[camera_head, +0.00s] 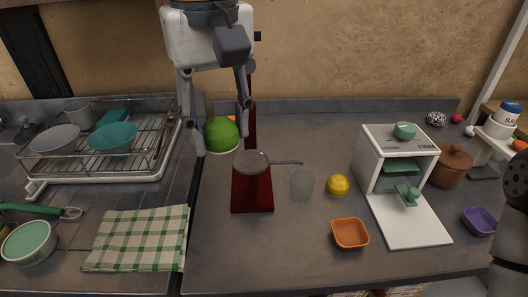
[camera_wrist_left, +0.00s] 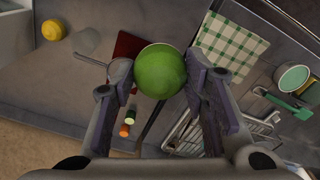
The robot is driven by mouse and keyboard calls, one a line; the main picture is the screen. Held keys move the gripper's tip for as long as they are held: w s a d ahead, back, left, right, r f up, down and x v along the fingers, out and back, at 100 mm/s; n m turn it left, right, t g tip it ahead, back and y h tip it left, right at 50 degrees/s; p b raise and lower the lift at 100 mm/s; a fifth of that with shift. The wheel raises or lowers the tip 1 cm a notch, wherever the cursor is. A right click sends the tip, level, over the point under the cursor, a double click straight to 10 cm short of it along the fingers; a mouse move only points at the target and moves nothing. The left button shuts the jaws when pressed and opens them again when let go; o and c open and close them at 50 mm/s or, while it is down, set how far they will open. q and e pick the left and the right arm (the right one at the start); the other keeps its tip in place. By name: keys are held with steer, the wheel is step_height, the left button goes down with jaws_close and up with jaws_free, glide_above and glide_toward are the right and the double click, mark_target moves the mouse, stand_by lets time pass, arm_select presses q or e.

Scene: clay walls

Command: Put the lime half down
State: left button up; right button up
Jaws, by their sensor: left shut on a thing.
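My left gripper (camera_head: 222,142) is shut on the green lime half (camera_head: 222,134), one finger on each side of it. The lime also sits between the fingertips in the left wrist view (camera_wrist_left: 160,72); its rounded green side shows there, and I cannot see its cut face. The lime appears above the counter, just left of a dark red press (camera_head: 252,190) with a round metal cup (camera_head: 251,162) and a handle pointing right. The exact height of the lime is hard to tell. My right gripper is not in view.
A clear glass (camera_head: 301,185), a yellow lemon (camera_head: 338,185) and an orange bowl (camera_head: 350,234) stand right of the press. A white machine (camera_head: 398,145) is further right. A checked towel (camera_head: 140,238) and dish rack (camera_head: 70,172) lie left. The front middle counter is clear.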

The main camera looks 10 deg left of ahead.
arm_select(q)
steer(key=w+f, duration=0.3)
steer(key=w, duration=0.3)
steer(key=b, duration=0.1)
glide_above(250, 163)
step_height(250, 163, down, 6)
steer(key=shift+w+r, duration=0.1)
steer(key=shift+w, duration=0.05)
step_height(250, 163, down, 2)
steer(key=shift+f, duration=0.3)
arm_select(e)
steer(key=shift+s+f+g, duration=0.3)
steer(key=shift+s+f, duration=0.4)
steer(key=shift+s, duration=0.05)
arm_select(q)
steer(key=shift+f, duration=0.1)
steer(key=shift+s+f, duration=0.2)
steer(key=shift+f, duration=0.5)
steer(key=o, duration=1.2)
steer(key=shift+f, duration=0.15)
steer(key=shift+o, duration=0.2)
steer(key=shift+w, duration=0.1)
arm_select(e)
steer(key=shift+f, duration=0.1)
